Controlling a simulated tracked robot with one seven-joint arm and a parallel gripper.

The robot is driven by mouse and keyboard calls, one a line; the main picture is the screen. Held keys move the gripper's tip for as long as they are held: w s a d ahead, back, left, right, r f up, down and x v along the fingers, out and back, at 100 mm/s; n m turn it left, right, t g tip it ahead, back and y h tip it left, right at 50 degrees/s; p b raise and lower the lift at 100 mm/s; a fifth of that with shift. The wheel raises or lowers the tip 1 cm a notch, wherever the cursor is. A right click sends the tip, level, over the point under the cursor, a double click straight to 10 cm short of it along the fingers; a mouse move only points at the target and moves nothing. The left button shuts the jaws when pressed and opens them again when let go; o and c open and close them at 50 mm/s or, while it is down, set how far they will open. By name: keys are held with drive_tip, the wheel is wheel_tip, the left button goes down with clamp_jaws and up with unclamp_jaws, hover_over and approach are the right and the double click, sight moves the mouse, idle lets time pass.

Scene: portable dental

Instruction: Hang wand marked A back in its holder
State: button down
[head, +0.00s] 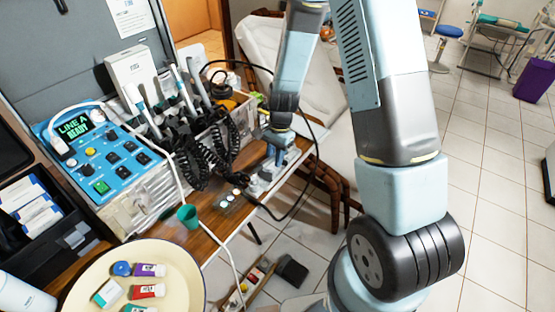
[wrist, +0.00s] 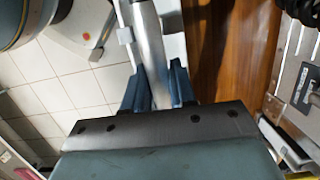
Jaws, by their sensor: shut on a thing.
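My gripper (wrist: 158,88) is shut on a silver cylindrical shaft (wrist: 150,45), which runs up between its blue fingers in the wrist view. The shaft may be a wand, but no letter A is readable on it. In the head view my gripper (head: 277,140) is over the right edge of the wooden table, right of the holder; the held part is hard to make out there.
A green cup (head: 187,216) stands near the table's front edge. A cream tray (head: 190,285) with small tubes is at the lower left. A loose black hose (head: 318,150) loops past the table's right edge. A pale chair (head: 330,85) stands behind my arm.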

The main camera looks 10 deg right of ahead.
drive_tip(key=shift+s+a+v, duration=0.15)
drive_tip(key=shift+v, duration=0.8)
drive_tip(key=shift+s+a+v, duration=0.1)
drive_tip(key=shift+a+v, duration=0.05)
drive_tip(key=shift+v, duration=0.8)
drive_tip(key=shift+s+a+v, duration=0.15)
drive_tip(key=shift+v, duration=0.8)
drive_tip(key=shift+r, duration=0.1)
